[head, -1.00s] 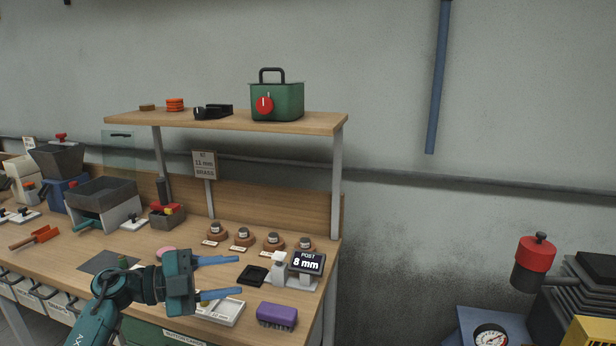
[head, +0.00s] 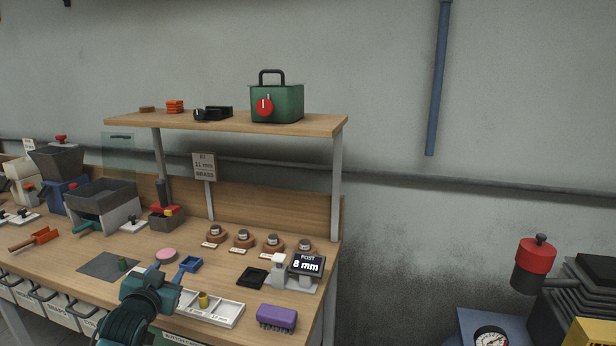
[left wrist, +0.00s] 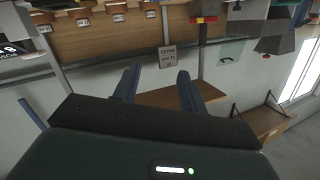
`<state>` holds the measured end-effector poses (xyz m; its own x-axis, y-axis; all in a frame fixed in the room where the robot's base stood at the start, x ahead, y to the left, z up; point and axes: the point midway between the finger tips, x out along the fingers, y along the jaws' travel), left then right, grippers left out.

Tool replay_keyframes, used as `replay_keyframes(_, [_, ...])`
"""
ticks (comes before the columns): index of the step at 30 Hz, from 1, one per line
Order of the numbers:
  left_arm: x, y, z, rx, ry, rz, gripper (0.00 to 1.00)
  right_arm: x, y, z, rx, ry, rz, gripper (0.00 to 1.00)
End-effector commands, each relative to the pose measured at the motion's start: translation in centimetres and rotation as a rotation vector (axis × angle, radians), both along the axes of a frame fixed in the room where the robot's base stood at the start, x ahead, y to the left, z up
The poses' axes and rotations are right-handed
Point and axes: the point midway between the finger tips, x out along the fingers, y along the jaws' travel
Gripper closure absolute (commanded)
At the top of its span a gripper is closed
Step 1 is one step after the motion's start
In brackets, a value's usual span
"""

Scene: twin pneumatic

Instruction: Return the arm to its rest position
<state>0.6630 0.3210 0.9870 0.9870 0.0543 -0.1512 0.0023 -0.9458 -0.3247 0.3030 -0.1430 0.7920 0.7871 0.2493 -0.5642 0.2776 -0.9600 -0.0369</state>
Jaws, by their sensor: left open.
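My left gripper (head: 168,271) is above the front of the workbench, left of the white tray. Its jaws are open, and in the left wrist view the two blue fingers (left wrist: 158,84) stand apart with nothing between them. That view is upside down. My left arm comes in from the bottom left of the head view, and its wrist hides part of the bench's front edge. My right gripper is in neither view.
A shelf (head: 230,124) stands above.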

Motion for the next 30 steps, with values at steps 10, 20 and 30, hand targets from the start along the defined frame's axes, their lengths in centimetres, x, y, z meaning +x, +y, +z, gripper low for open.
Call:
replay_keyframes(10, [-14.7,-9.3,-14.1,-0.092,0.225,-0.139,0.58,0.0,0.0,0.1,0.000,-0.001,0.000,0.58])
replay_keyframes(20, [-32.4,-16.6,-19.4,-0.259,0.439,-0.209,0.58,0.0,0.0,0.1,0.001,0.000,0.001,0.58])
replay_keyframes(30, [-35.9,-17.8,-19.4,-0.298,0.483,-0.213,0.58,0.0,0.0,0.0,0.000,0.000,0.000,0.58])
